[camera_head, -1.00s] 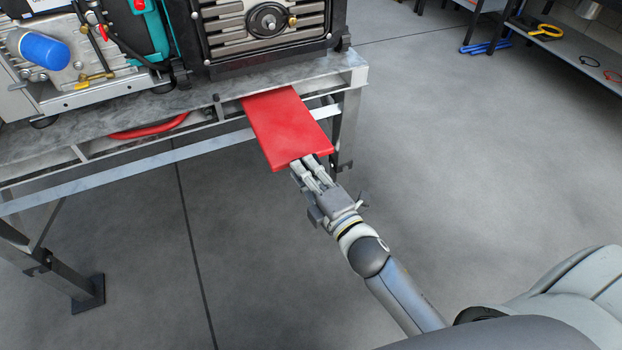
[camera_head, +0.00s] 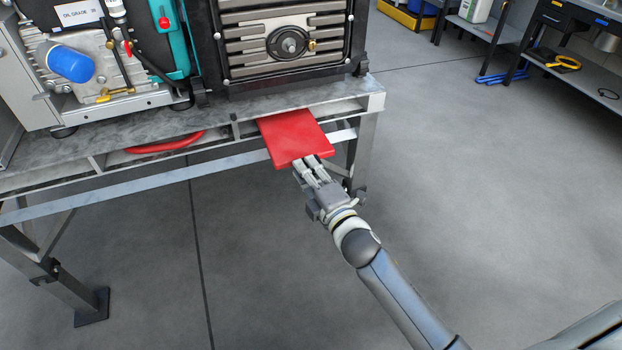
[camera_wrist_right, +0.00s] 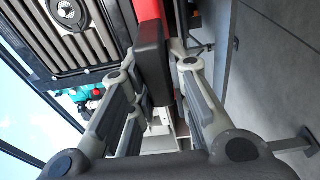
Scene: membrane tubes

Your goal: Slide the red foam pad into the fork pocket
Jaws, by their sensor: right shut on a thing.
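The red foam pad (camera_head: 294,138) is a flat slab at the right part of the metal stand's front. Its far end is inside the fork pocket (camera_head: 347,107) under the stand's top, so that end is hidden; its near part sticks out. My right gripper (camera_head: 311,166) is shut on the pad's near edge. In the right wrist view the fingers stand on both sides of a dark block, with the red pad (camera_wrist_right: 149,10) beyond it. My left gripper is not in view.
The stand's top (camera_head: 150,136) carries a machine with a ribbed cover (camera_head: 282,42) and a blue cylinder (camera_head: 71,64). A red curved thing (camera_head: 165,143) lies in the opening to the left. A shelf (camera_head: 580,72) stands at the far right. The floor between is clear.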

